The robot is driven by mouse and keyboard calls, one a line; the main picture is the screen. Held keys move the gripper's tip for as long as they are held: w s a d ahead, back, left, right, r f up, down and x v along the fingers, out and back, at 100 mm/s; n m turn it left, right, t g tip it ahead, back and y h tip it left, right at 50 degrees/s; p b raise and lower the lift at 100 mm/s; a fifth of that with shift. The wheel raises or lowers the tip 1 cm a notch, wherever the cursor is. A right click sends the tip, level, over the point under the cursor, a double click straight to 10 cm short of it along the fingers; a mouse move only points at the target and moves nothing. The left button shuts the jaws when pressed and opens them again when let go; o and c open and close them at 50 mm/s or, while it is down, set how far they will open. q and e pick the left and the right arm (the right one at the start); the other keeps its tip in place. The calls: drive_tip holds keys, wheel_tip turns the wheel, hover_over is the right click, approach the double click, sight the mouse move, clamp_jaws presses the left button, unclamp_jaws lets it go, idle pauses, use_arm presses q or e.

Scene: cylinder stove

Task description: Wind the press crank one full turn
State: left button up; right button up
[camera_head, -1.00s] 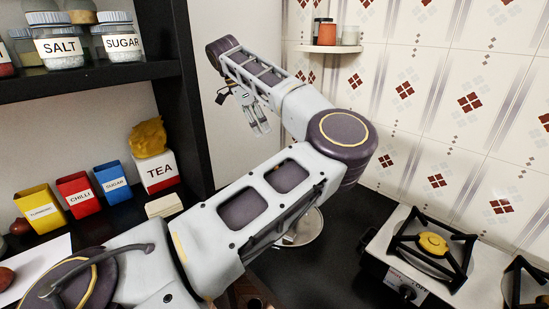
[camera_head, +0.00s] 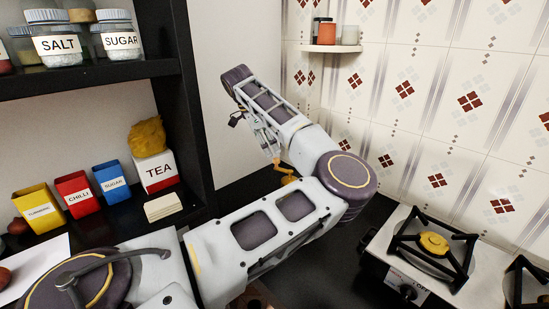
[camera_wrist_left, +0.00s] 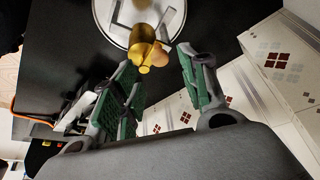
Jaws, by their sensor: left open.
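The press (camera_wrist_left: 150,12) is only partly in view in the left wrist view, as a pale frame on a round, light-rimmed base. Its yellow crank (camera_wrist_left: 149,48) lies between and just beyond my left fingertips. In the head view, a yellow part of the crank (camera_head: 287,172) shows just below my left gripper (camera_head: 272,150), while my forearm hides the rest of the press. In the left wrist view, my left gripper (camera_wrist_left: 157,62) is open, with a green-padded finger on each side of the crank. Contact with the crank cannot be told. My right gripper is not in view.
A gas stove (camera_head: 396,263) stands at the right on the dark counter. A black shelf unit (camera_head: 190,95) with jars, coloured boxes and a TEA box (camera_head: 157,173) stands at the left. A tiled wall closes the back; a small shelf (camera_head: 331,48) holds several jars.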

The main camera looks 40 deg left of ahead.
sight(276, 159)
use_arm(q)
drive_tip(key=shift+x, duration=2.2)
drive_tip(key=shift+w+d+f, duration=0.1)
drive_tip(key=shift+w+f, duration=0.05)
drive_tip(key=shift+f, duration=0.2)
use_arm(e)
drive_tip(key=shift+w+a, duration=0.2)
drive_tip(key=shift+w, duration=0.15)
use_arm(q)
clamp_jaws()
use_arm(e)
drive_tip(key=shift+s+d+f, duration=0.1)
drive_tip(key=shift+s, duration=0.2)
use_arm(q)
drive_tip(key=shift+w+m, duration=0.1)
drive_tip(key=shift+m, duration=0.2)
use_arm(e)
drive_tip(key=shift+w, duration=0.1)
